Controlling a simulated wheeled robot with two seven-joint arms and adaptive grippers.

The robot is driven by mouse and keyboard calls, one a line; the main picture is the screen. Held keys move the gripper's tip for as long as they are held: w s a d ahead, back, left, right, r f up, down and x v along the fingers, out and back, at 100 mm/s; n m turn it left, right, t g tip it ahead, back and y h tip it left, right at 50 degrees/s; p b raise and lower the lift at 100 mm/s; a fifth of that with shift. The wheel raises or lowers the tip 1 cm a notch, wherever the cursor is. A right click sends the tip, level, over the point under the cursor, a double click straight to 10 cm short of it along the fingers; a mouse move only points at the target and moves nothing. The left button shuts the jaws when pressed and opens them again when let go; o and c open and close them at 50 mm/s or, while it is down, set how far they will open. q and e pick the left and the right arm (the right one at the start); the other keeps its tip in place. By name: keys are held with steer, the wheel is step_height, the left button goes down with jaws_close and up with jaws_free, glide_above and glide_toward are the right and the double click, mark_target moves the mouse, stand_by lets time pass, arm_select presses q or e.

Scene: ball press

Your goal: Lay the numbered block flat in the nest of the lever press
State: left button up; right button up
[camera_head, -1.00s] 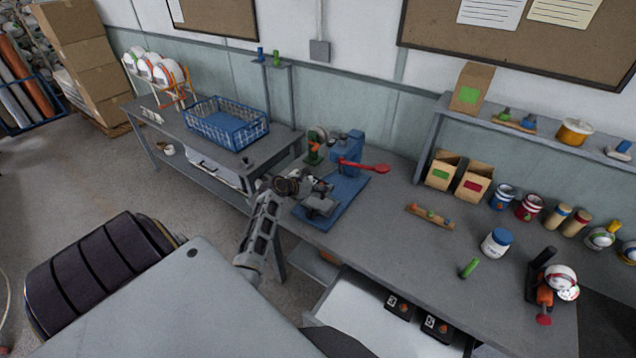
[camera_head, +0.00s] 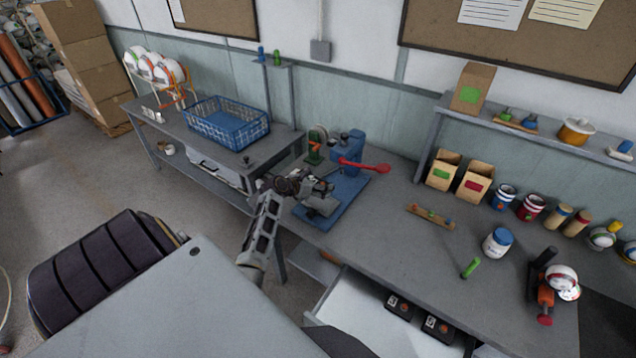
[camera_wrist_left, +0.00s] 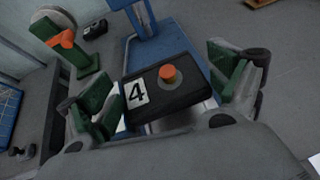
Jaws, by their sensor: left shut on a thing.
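The numbered block (camera_wrist_left: 187,93) is black, with a white label reading 4 and an orange knob on top. It sits between the green pads of my left gripper (camera_wrist_left: 172,98), which is shut on it. In the head view my left gripper (camera_head: 318,194) is at the front of the blue lever press (camera_head: 347,155), over its blue base plate (camera_head: 347,196). The press has a red lever handle (camera_head: 372,167) pointing right. The block covers the nest area in the wrist view, so I cannot tell whether it touches the nest. My right gripper is out of view.
A green stand with an orange part (camera_wrist_left: 64,39) is beside the press. An open drawer (camera_head: 365,318) below the bench holds more black numbered blocks (camera_head: 437,325). A blue basket (camera_head: 228,125) is on the left table.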

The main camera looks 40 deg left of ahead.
arm_select(q)
steer(key=shift+f+b, duration=1.25)
steer(key=shift+f, duration=1.6)
steer(key=shift+p, duration=1.35)
stand_by(0.4)
steer(key=shift+f+b, duration=0.35)
steer(key=shift+f, duration=0.45)
stand_by(0.7)
steer(key=o, duration=0.8)
steer(key=shift+c, duration=0.2)
steer(key=shift+s+r, duration=0.1)
steer(key=shift+s, duration=0.1)
steer(key=v, duration=1.1)
steer(key=shift+s+r, duration=0.15)
steer(key=shift+s, duration=0.1)
